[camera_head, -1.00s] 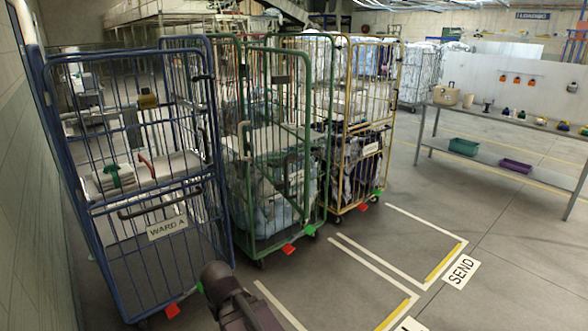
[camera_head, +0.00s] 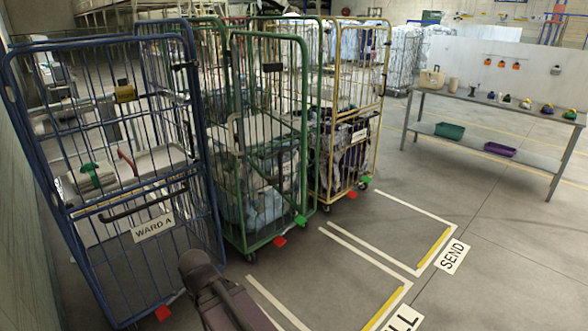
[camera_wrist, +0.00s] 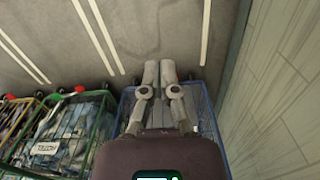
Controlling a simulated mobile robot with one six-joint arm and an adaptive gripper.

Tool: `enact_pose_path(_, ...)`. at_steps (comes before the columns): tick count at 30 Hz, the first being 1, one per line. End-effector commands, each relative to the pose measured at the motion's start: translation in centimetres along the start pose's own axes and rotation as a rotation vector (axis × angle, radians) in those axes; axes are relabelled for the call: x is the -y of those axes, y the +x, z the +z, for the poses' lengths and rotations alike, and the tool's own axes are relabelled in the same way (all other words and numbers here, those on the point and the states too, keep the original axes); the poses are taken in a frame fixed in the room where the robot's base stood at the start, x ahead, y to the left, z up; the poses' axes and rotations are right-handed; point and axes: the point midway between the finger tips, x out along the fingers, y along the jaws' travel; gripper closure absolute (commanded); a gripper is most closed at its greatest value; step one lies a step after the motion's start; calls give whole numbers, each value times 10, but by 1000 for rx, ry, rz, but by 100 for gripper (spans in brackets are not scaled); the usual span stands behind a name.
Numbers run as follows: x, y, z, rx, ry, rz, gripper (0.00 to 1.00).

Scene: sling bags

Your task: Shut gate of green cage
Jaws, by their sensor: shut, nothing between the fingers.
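The green cage (camera_head: 303,118) stands between a blue cage and a yellow cage in the head view. Its green-framed front gate (camera_head: 307,88) has a dark latch piece (camera_head: 273,67) near the top. I cannot tell whether this gate is fully against the frame or ajar. White and pale blue bags are inside. A red tab and a green tab (camera_head: 300,221) sit at its base. In the wrist view the green cage (camera_wrist: 103,133) shows at the left. My gripper (camera_wrist: 161,68) is shut and empty, over the blue cage's edge there. Its fingertips do not show clearly in the head view.
The blue cage (camera_head: 212,200) with a WARD A label stands at the left, near the wall. The yellow cage (camera_head: 382,75) is on the green cage's right. A table (camera_head: 455,97) stands at the right. Marked floor (camera_head: 350,270) in front is clear.

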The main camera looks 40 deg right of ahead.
Motion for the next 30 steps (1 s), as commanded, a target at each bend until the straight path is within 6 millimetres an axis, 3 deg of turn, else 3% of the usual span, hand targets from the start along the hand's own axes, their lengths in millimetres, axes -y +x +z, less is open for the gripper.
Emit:
enact_pose_path(11,-12,-2,-9,0,6,51,100)
enact_pose_path(12,-30,-3,-13,0,2,73,100)
enact_pose_path(20,-93,-20,-50,4,29,323,100)
enact_pose_path(30,-196,-77,-108,28,72,788,100)
